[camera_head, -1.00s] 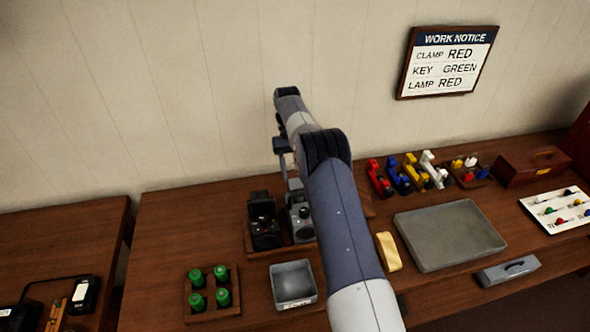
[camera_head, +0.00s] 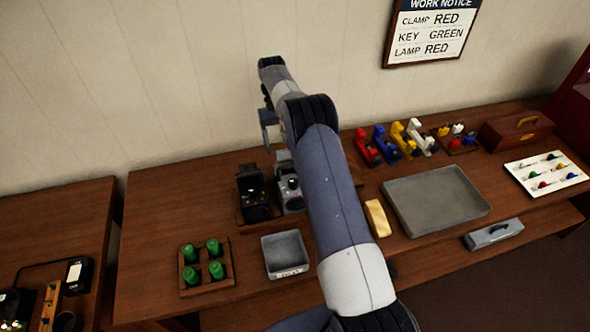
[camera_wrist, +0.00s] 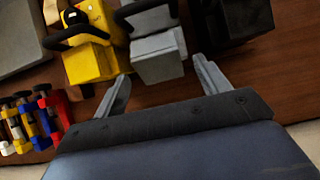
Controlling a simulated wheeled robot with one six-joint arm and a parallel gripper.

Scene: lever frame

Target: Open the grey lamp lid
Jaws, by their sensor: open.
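The grey lamp (camera_head: 290,191) stands between a black lamp (camera_head: 255,200) and my arm, which covers part of it. In the wrist view the grey lamp (camera_wrist: 158,48) is a grey box with a dark curved handle across it, between the yellow lamp (camera_wrist: 90,50) and the black lamp (camera_wrist: 228,18). My gripper (camera_wrist: 162,72) is open and empty, with its two fingers spread on either side of the grey lamp's near edge. I cannot tell whether they touch it. The lid's exact position is unclear. In the head view my gripper (camera_head: 268,122) is partly hidden.
A green-peg rack (camera_head: 206,270) and a grey bin (camera_head: 285,254) stand in front of the lamps. A grey tray (camera_head: 435,200), a yellow block (camera_head: 376,218) and several coloured clamps (camera_head: 395,143) lie to the right. A wall notice (camera_head: 432,33) reads LAMP RED.

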